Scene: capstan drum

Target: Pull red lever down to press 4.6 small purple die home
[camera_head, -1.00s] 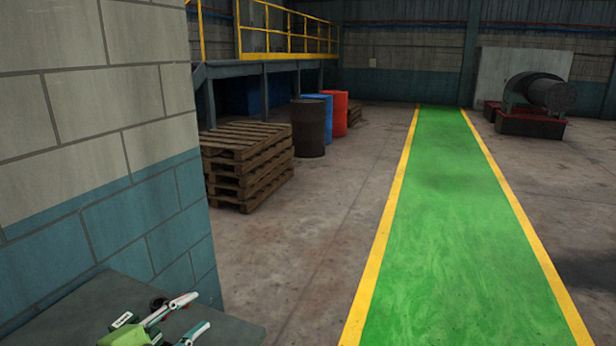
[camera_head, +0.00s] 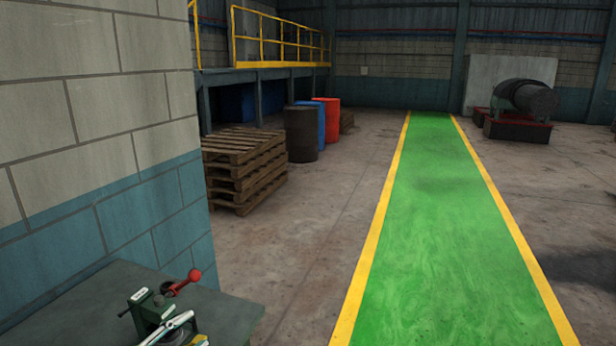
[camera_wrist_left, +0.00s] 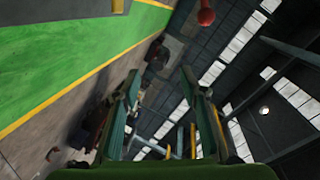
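The red lever with its red ball knob (camera_head: 195,275) sticks out up and to the right from a green press (camera_head: 147,303) on the table at the lower left of the head view. The knob also shows at the top of the left wrist view (camera_wrist_left: 206,17), beyond the fingertips and not between them. My left gripper (camera_head: 198,327) is at the bottom edge of the head view, in front of the press and lower in the picture than the knob. Its green fingers stand apart with nothing between them in the left wrist view (camera_wrist_left: 157,78). The purple die and my right gripper do not show.
The grey tabletop (camera_head: 232,318) is bare to the right of the press. A block wall (camera_head: 100,150) stands close behind and left of it. Wooden pallets (camera_head: 243,170), barrels (camera_head: 301,133) and a green walkway (camera_head: 430,220) lie farther off.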

